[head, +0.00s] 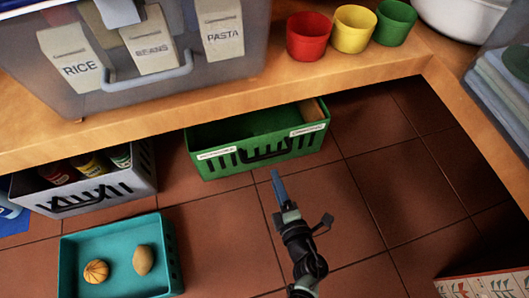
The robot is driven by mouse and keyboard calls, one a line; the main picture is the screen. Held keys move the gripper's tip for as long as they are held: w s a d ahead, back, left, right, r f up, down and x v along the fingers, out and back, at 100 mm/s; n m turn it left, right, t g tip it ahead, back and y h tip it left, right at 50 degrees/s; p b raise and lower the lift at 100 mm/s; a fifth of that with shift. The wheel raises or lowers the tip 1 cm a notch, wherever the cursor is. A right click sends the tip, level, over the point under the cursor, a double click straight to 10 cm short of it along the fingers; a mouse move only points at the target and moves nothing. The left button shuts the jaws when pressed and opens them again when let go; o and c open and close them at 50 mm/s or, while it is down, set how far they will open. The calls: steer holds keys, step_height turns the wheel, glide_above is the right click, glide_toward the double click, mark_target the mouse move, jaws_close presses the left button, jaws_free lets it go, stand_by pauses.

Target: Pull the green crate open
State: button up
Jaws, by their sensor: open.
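The green crate (228,157) stands on the tiled floor at the edge of the wooden counter, with its back part hidden under it. Its slotted front has a dark handle (264,155) in the middle and white labels to either side. Some of its inside shows, with a light brown item at the right end. My gripper (277,178) is in front of the crate, just below the handle in the picture. It is open and appears empty. I cannot tell how far it is from the handle.
A grey crate (88,194) with bottles stands to the left. A teal tray (122,223) with two round foods lies front left. The counter (275,86) overhangs, bearing a clear bin and coloured cups. Floor (385,195) to the right is clear.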

mark_target(266, 156)
steer(key=shift+b+x, duration=2.8)
steer(key=shift+x, duration=2.4)
jaws_close()
